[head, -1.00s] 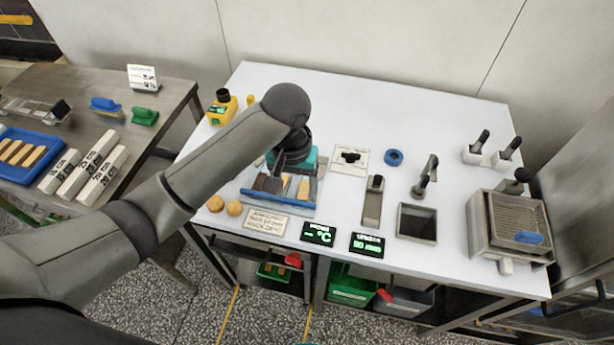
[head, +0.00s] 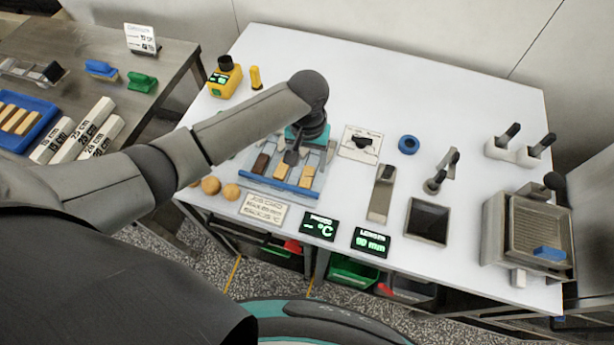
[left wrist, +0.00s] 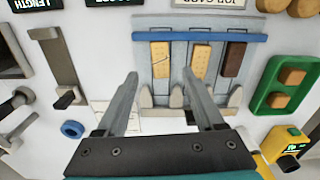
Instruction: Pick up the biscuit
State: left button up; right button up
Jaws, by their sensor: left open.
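Three biscuits lie side by side on a grey slatted rack (head: 244,171) with a blue front bar. In the left wrist view they are a dark brown one (left wrist: 231,58), a plain tan one (left wrist: 200,62) and a tan one with a dark crack-like line (left wrist: 160,60). The head view also shows the dark one (head: 261,163), the middle tan one (head: 281,171) and the right tan one (head: 306,177). My left gripper (left wrist: 160,74) is open and empty above the rack, its fingers pointing toward the biscuits. It also shows in the head view (head: 292,156). My right gripper is out of view.
Round tan pieces (head: 211,186) and a job card (head: 263,208) lie near the rack. Two displays (head: 319,227) stand at the front edge. A metal gauge (head: 381,194) and blue ring (head: 408,145) are to the right.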

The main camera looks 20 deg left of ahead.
aim_at(307, 175)
pick_arm(q)
jog(key=shift+f, duration=0.55)
jog(key=shift+w+a+f+b, duration=0.15)
jog(key=shift+f+b, duration=0.3)
jog(key=shift+f, duration=1.8)
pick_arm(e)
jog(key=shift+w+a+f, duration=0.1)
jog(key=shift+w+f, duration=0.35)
pick_arm(q)
jog(key=shift+c, duration=0.3)
jog(key=c, duration=1)
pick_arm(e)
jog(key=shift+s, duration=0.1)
pick_arm(q)
jog(key=shift+r, duration=0.1)
notch_tip(307, 175, up, 20)
jog(key=p, duration=0.3)
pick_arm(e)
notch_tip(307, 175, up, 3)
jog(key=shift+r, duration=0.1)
